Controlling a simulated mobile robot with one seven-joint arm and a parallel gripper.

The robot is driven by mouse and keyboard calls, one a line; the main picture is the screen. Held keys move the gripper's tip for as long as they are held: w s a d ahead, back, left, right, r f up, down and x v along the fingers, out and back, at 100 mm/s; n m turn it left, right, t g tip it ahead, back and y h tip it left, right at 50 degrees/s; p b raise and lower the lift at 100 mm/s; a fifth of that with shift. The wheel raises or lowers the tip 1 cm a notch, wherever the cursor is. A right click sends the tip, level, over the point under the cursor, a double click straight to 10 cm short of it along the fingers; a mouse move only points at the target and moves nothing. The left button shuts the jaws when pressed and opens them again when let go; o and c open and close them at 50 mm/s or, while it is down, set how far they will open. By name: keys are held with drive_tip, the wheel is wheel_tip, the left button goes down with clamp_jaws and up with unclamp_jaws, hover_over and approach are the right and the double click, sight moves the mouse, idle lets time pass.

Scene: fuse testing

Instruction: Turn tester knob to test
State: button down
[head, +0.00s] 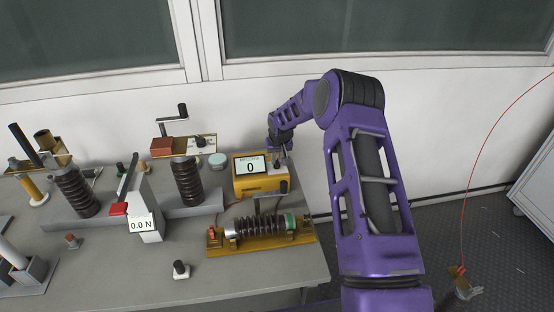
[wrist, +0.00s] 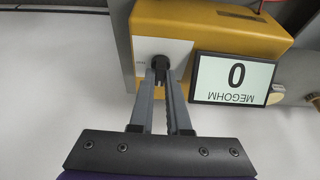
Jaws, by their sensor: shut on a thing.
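The yellow tester (head: 262,187) stands at the back right of the table, its display (head: 250,166) reading 0. In the wrist view the tester (wrist: 215,20) appears upside down, and its display (wrist: 234,80) reads 0 MEGOHM. The black knob (wrist: 160,68) sits on a pale plate on the tester's face. My gripper (wrist: 161,76) is shut on the knob, with its two grey fingers on either side of it. In the head view my gripper (head: 279,164) is at the tester's top right. The knob's pointer direction is hidden by the fingers.
A ribbed brown fuse on a brass holder (head: 262,245) lies in front of the tester. A force gauge (head: 145,224) reading 0.0 N and ribbed insulators (head: 187,181) stand to the left. The wall (head: 440,120) is close behind the tester.

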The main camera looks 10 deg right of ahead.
drive_tip(key=shift+f+b, duration=0.1)
drive_tip(key=shift+b, duration=0.25)
drive_tip(key=m+h+b, duration=0.1)
drive_tip(key=m+b, duration=0.1)
drive_tip(key=m, duration=0.1)
drive_tip(key=shift+a+b, duration=0.2)
drive_tip(key=shift+b, duration=0.2)
drive_tip(key=m, duration=0.1)
drive_tip(key=m+h+b, duration=0.1)
drive_tip(key=m, duration=0.1)
drive_tip(key=shift+w+a+m+g+h, duration=0.1)
drive_tip(key=shift+m+g+h, duration=0.2)
drive_tip(key=m+g+h, duration=0.1)
drive_tip(key=m, duration=0.4)
drive_tip(key=shift+w, duration=0.1)
drive_tip(key=m+g, duration=0.1)
drive_tip(key=m, duration=0.2)
drive_tip(key=m+g, duration=0.1)
drive_tip(key=m, duration=0.2)
drive_tip(key=shift+w+g+h, duration=0.1)
drive_tip(key=shift+g+h, duration=0.2)
drive_tip(key=shift+h, duration=0.1)
drive_tip(key=shift+m, duration=0.3)
drive_tip(key=c, duration=0.9)
unclamp_jaws()
drive_tip(key=shift+r, duration=0.2)
